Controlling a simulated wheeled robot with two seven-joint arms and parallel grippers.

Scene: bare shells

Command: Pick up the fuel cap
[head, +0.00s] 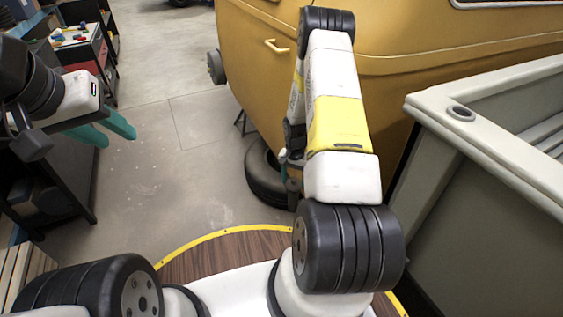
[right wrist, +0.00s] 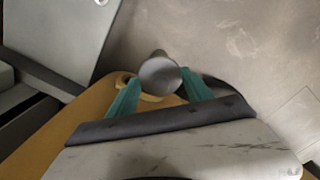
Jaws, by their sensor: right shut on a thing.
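A grey, round-faced piece, which I take to be the fuel cap (right wrist: 160,73), sits between the teal fingers of my right gripper (right wrist: 161,78) in the right wrist view. The fingers touch its sides and are shut on it. A yellow rim shows just behind it; I cannot tell whether the cap is clear of that. In the head view my right arm hides most of this gripper, and the cap is not clearly visible. My left gripper (head: 119,139) is at the left of the head view, its two teal fingers apart and empty.
The yellow vehicle (head: 400,95) fills the back right. A black tyre (head: 266,178) lies on the floor beside it. A pale grey open-topped body (head: 430,185) stands at the right. A dark shelf (head: 75,170) is at the left. The concrete floor (head: 180,165) between is clear.

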